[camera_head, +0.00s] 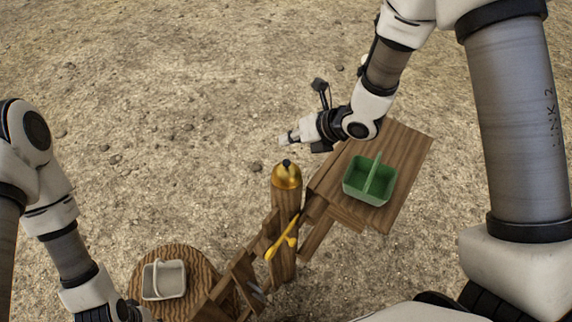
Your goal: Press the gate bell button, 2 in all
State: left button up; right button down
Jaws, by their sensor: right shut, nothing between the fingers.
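The gate bell is a gold dome (286,178) on top of a wooden post (284,225). Its small dark button (286,163) sits at the top of the dome. My right gripper (285,139) is shut and empty. In the picture its tips are just above the button, with a small gap between them. How high the tips are over the button I cannot tell. My left arm comes in at the lower left, and its gripper is beyond the bottom edge.
A green divided basket (359,193) stands on a wooden table (405,150) right of the post. A yellow utensil (282,238) is at the post. A pale basket (164,280) sits on a round wooden top (138,276) at lower left. Behind is open gravelly ground.

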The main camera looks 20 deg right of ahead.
aim_at(289, 163)
jog(key=f+b, duration=0.1)
jog(key=f, duration=0.1)
jog(key=f+b, duration=0.2)
jog(key=shift+w+d+f, duration=0.15)
jog(key=shift+w+f, duration=0.05)
jog(key=shift+f, duration=0.2)
jog(key=shift+s+f+b, duration=0.1)
jog(key=shift+f+b, duration=0.2)
jog(key=shift+b, duration=0.1)
dwell(0.6)
jog(key=shift+f+b, duration=0.4)
jog(key=shift+b, duration=0.25)
